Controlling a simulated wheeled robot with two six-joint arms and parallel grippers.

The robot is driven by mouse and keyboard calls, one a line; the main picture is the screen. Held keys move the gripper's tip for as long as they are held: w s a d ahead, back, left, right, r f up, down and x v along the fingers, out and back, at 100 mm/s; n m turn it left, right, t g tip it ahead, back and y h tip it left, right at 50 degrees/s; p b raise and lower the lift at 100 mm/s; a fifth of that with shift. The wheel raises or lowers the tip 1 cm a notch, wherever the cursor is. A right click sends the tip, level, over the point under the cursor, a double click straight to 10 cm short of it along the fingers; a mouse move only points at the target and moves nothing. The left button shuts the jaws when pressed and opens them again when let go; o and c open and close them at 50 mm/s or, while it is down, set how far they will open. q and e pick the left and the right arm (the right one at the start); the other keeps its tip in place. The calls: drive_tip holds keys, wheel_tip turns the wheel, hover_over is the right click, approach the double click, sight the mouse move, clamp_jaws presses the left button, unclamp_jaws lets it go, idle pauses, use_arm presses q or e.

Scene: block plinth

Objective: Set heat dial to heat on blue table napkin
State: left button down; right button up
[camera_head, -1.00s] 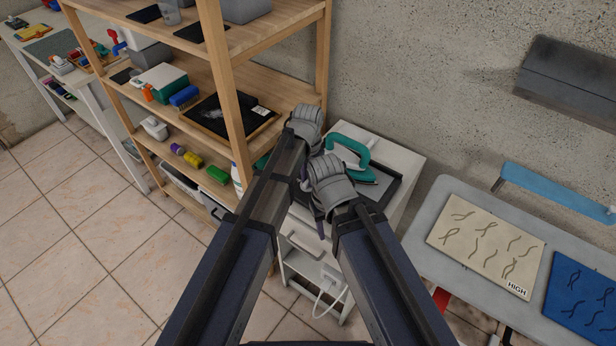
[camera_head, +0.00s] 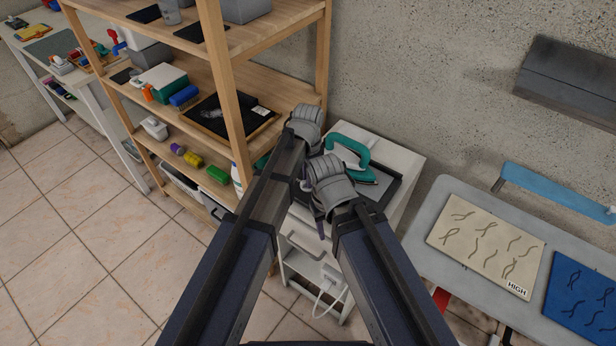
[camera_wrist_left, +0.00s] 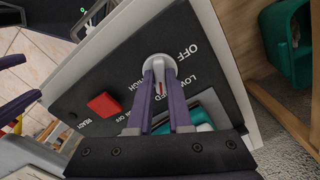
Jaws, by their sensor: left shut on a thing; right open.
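My left gripper (camera_wrist_left: 158,88) is shut on the round grey heat dial (camera_wrist_left: 158,66), with one purple finger on each side of it. The dial sits on a black panel (camera_wrist_left: 85,128) lettered OFF, LOW, MED and HIGH; MED is partly hidden by a finger. A red mark on the dial points toward the bottom of the view, near MED. In the head view my arms hide the dial. My right gripper (camera_wrist_left: 30,78) is open at the left edge of the wrist view. The blue napkin (camera_head: 582,298), with dark wavy creases, lies flat on the grey board.
A teal-handled iron (camera_head: 352,150) stands on a white cabinet (camera_head: 402,160) beside my grippers. A beige cloth marked HIGH (camera_head: 485,240) lies left of the napkin. A wooden shelf (camera_head: 228,80) stands close on the left. Tiled floor (camera_head: 80,250) is clear at the lower left.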

idle(0.4)
use_arm(q)
drive_tip(key=c, duration=0.8)
unclamp_jaws()
drive_tip(key=shift+c, duration=0.2)
drive_tip(key=shift+r, duration=0.1)
wheel_tip(320, 180, up, 8)
drive_tip(key=p, duration=0.8)
drive_tip(key=shift+f, duration=0.2)
drive_tip(key=shift+a, duration=0.1)
